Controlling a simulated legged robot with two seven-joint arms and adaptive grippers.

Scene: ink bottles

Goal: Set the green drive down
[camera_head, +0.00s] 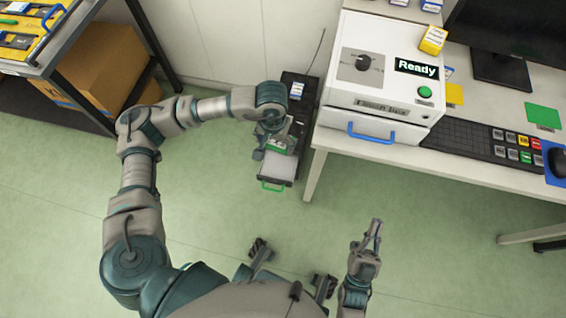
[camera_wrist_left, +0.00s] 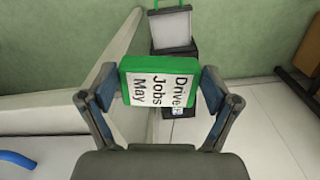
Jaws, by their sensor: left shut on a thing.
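The green drive (camera_wrist_left: 158,88) is a flat green block with a white label reading "Drive Jobs May". In the left wrist view it sits between the two fingers of my left gripper (camera_wrist_left: 160,95), which is shut on its sides. In the head view, my left gripper (camera_head: 274,146) and the drive (camera_head: 284,143) are over the black floor unit, partly hidden by the wrist. Whether the drive touches anything below cannot be told. My right gripper (camera_head: 372,230) is empty, its fingers apart, over the floor at lower right.
A white machine (camera_head: 385,75) reading "Ready" stands on the white desk (camera_head: 470,170) to the right. A dark-framed shelf and cardboard box (camera_head: 105,70) stand left. Green floor is clear in front.

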